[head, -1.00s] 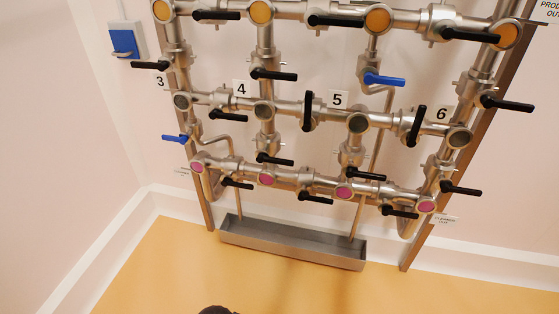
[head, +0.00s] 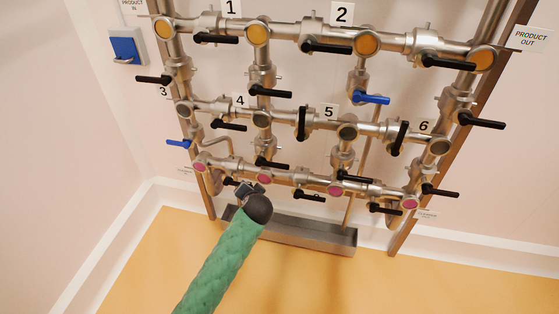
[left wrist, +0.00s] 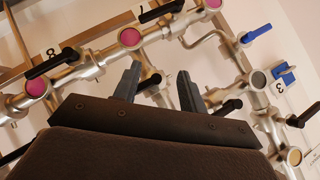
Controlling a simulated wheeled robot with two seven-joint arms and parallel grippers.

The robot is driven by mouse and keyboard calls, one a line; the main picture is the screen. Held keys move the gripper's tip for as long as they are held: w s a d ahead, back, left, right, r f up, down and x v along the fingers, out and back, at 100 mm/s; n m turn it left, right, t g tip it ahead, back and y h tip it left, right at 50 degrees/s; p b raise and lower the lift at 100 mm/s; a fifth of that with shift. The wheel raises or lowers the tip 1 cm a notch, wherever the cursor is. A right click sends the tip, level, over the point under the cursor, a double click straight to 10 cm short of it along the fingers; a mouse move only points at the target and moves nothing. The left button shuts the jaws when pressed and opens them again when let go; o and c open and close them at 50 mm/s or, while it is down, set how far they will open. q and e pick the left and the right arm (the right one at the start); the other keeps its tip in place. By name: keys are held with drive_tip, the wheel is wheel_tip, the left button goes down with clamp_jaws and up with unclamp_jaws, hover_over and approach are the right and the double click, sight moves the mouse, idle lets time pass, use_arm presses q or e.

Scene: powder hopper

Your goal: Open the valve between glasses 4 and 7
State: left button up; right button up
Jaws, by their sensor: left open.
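The grey glass labelled 4 (head: 262,119) sits in the middle row of the pipe rack. Below it is a pink glass (head: 265,178), which I take for glass 7; its number is hidden in the head view. The valve between them has a black lever (head: 272,163) pointing right, across the upright pipe. My left gripper (head: 248,188) is in front of the bottom row, just below and left of that lever. In the left wrist view, its two fingers (left wrist: 159,76) are apart and empty, with a black lever (left wrist: 150,82) seen between them. My right gripper is not in view.
Several other black levers and blue levers (head: 371,98) stick out around the rack. A grey trough (head: 310,234) lies under it on the floor. The orange floor (head: 330,285) in front is clear.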

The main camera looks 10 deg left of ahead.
use_arm(q)
drive_tip(key=w+m+t, duration=0.2)
drive_tip(key=w, duration=0.2)
drive_tip(key=m+t+h, duration=0.6)
drive_tip(key=m, duration=0.6)
approach(279, 168)
drive_tip(key=w, duration=0.3)
drive_tip(key=shift+w+d+r+p, duration=0.2)
drive_tip(key=shift+w+r+p, duration=0.15)
drive_tip(key=shift+w, duration=0.35)
drive_tip(key=shift+w+d+f+p, duration=0.1)
drive_tip(key=shift+w+p, duration=0.25)
drive_tip(key=shift+w, duration=1.3)
drive_tip(key=shift+w+d+f+p, duration=0.15)
drive_tip(key=shift+w+p, duration=0.2)
drive_tip(key=shift+w, duration=1.3)
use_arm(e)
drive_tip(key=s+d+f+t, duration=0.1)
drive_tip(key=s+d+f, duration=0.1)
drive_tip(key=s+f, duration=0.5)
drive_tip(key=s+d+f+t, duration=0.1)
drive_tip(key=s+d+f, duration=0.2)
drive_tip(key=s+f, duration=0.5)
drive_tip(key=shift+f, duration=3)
use_arm(q)
clamp_jaws()
